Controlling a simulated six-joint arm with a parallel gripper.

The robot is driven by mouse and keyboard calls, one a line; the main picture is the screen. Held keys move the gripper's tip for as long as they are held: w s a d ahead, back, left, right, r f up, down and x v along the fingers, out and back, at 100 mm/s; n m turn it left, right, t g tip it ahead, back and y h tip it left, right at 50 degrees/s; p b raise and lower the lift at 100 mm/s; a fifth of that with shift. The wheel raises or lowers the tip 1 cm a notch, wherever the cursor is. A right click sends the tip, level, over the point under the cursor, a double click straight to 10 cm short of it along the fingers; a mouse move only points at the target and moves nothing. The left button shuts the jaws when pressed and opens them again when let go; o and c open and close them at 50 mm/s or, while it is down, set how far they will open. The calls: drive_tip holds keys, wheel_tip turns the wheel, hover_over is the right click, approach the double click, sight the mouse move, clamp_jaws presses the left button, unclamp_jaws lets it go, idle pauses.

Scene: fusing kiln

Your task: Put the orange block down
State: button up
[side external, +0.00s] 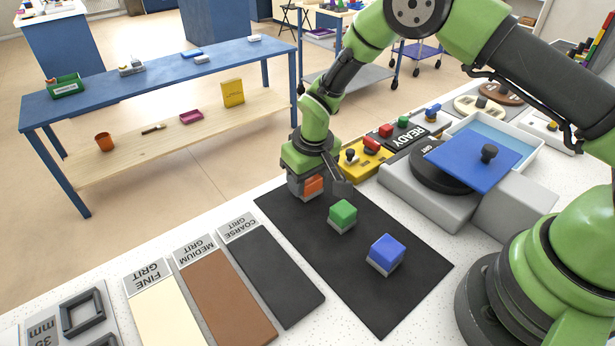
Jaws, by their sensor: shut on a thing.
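The orange block (314,185) is between the fingers of my gripper (312,188), which is shut on it and points down at the far end of the black mat (352,283). The fingers hide part of the block. I cannot tell whether its underside touches the mat or is slightly above it. A green block (343,212) stands on the mat just nearer than my gripper, apart from it. A blue block (387,249) with a light grey lower part stands further along the mat to the right.
Coarse, medium and fine grit strips (215,290) lie left of the mat. A yellow panel (362,166) with knobs is close behind my gripper. A grey machine with a blue plate (470,158) stands to the right. The mat's near end is clear.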

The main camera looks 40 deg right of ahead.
drive_tip(key=o, duration=0.9)
drive_tip(key=shift+f, duration=0.1)
wheel_tip(320, 180, up, 13)
drive_tip(key=s, duration=0.2)
wheel_tip(320, 180, up, 8)
drive_tip(key=m+t, duration=0.1)
hover_over(314, 182)
drive_tip(key=s+d, duration=0.2)
drive_tip(key=s, duration=0.1)
drive_tip(key=s+d+r+m+t, duration=0.1)
drive_tip(key=s+r, duration=0.2)
drive_tip(key=s, duration=0.3)
drive_tip(key=s+d+r+m+t+y, duration=0.1)
drive_tip(key=s+r+t, duration=0.1)
drive_tip(key=s, duration=0.5)
drive_tip(key=s+r+m+t+y, duration=0.1)
drive_tip(key=s+r, duration=0.2)
drive_tip(key=s, duration=0.3)
drive_tip(key=shift+s+d+r, duration=0.3)
drive_tip(key=shift+d+r, duration=0.05)
drive_tip(key=shift+d, duration=0.05)
